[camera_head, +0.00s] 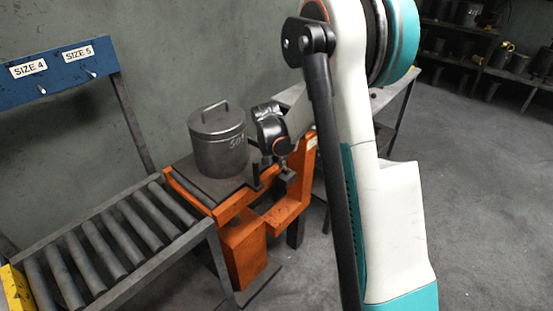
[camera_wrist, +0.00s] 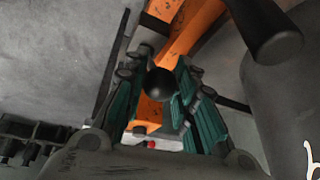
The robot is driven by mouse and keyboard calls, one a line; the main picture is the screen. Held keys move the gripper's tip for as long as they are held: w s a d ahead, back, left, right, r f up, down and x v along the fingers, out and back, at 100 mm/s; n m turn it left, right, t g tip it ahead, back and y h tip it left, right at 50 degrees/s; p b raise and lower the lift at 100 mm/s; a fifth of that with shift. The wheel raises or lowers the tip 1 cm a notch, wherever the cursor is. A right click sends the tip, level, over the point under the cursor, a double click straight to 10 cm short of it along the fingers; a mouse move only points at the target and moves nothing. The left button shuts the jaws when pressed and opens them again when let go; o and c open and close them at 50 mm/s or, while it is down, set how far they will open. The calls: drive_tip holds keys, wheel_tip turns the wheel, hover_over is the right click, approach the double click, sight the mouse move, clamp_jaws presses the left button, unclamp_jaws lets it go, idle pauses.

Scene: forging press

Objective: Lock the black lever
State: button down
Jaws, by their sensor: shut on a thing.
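The black lever ends in a round black knob (camera_wrist: 161,83), seen in the wrist view over the orange frame. My gripper (camera_wrist: 158,90) has its green-lined fingers on both sides of this knob and is shut on it. In the head view my gripper (camera_head: 281,160) is at the right side of the orange stand (camera_head: 237,208), just right of the grey pot. The lever's shaft is mostly hidden by the fingers and the knob, and I cannot tell its angle.
A grey lidded metal pot (camera_head: 219,150) stands on the stand's dark plate, close left of my gripper. A roller conveyor (camera_head: 118,240) leads up from the left. A blue rack (camera_head: 62,66) with size labels is behind it. Open floor (camera_head: 480,200) lies at the right.

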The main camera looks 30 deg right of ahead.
drive_tip(key=shift+d+r, duration=0.1)
drive_tip(key=shift+w+d+r+y+p, duration=0.25)
drive_tip(key=shift+d+r+y+p, duration=0.1)
drive_tip(key=shift+d+y, duration=0.3)
drive_tip(key=w+d+g+y, duration=0.2)
drive_tip(key=w+d+y, duration=0.1)
drive_tip(key=d, duration=0.7)
drive_tip(key=shift+w+f+y, duration=0.35)
drive_tip(key=shift+y, duration=0.3)
drive_tip(key=c, duration=1.3)
unclamp_jaws()
drive_tip(key=shift+f, duration=0.1)
